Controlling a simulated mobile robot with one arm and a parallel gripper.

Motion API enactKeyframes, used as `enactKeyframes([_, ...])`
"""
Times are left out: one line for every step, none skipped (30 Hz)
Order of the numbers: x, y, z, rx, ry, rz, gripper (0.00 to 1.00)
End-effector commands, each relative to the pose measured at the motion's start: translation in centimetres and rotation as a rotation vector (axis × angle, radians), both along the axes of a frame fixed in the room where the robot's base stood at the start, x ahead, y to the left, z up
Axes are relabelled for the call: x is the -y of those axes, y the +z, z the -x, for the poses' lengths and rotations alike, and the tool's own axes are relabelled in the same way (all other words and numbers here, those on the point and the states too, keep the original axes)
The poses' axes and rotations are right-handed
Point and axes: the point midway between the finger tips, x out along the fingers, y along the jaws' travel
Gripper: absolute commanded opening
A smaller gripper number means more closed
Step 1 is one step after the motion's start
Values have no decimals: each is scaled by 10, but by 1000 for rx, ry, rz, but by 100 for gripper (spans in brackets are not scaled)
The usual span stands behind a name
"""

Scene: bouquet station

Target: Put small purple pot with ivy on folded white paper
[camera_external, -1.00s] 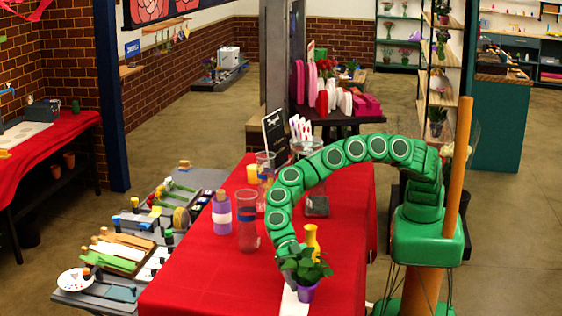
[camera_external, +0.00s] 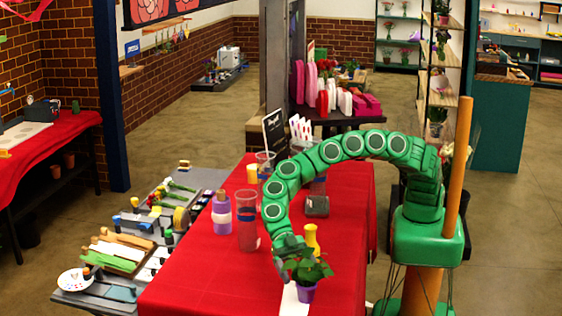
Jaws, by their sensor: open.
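The small purple pot (camera_external: 306,293) with green ivy (camera_external: 308,268) stands upright near the front of the red-covered table. The folded white paper (camera_external: 291,303) shows as a white strip under or directly behind the pot; the pot seems to be on its right edge. My gripper (camera_external: 281,272) is open, just left of the ivy leaves, pointing down. It looks apart from the pot, and part of it is hard to tell from the leaves.
A yellow vase (camera_external: 311,240) stands right behind the ivy. A clear glass vase (camera_external: 246,222) and a purple bottle (camera_external: 222,214) stand to the left. The red table (camera_external: 205,280) is clear at the front left.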

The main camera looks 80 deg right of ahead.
Motion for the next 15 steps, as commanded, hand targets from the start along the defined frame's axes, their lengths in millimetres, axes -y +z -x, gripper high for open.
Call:
enactKeyframes([2, 9, -2, 2, 0, -3, 90])
enactKeyframes([2, 15, -2, 3, 0, -3, 90])
enactKeyframes([2, 23, -2, 2, -1, -4, 90])
enactKeyframes([2, 28, -2, 2, -1, -4, 90])
enactKeyframes([1, 33, -2, 3, 0, -3, 90])
enactKeyframes([1, 39, -1, 3, 0, -3, 90])
enactKeyframes([1, 43, -1, 3, 0, -2, 90])
enactKeyframes([1, 47, -1, 3, 0, -2, 90])
enactKeyframes([1, 52, -2, 2, -1, -2, 90])
enactKeyframes([1, 55, -2, 2, -2, -2, 90])
enactKeyframes([1, 58, -2, 2, -2, -1, 90])
enactKeyframes([1, 61, -2, 1, -2, -1, 90])
enactKeyframes([1, 64, -2, 1, -2, -1, 90])
enactKeyframes([1, 65, -1, 1, -2, 0, 90])
enactKeyframes([1, 67, -1, 1, -2, 0, 90])
